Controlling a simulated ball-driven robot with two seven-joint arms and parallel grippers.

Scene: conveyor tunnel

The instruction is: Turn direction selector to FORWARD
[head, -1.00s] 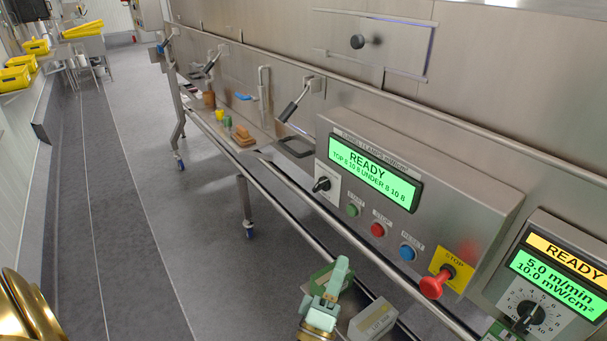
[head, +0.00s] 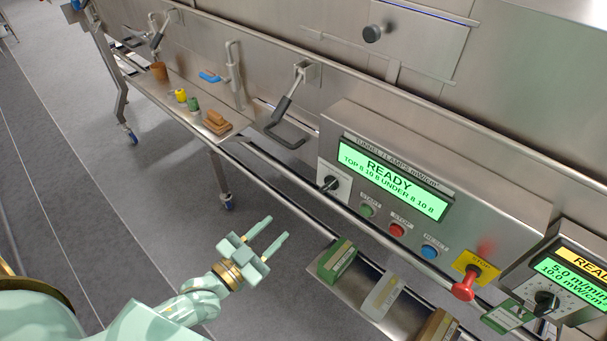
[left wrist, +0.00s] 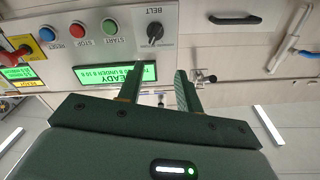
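The selector is a black knob on a pale plate (head: 335,184) at the left end of the control panel. In the left wrist view the same knob (left wrist: 155,31) appears upside down under the label BELT; FORWARD marking is too small to read. My left gripper (head: 277,227) is open and empty, below and left of the selector, apart from it. In the left wrist view its two fingers (left wrist: 158,78) are apart, pointing toward the panel, with nothing between them. My right gripper is not in view.
The panel has a green READY display (head: 393,178), a green START button (head: 367,210), a red STOP button (head: 397,230), a blue button (head: 429,252) and a red emergency stop (head: 467,283). A rail (head: 300,205) runs below. Several boxes (head: 336,260) lie underneath.

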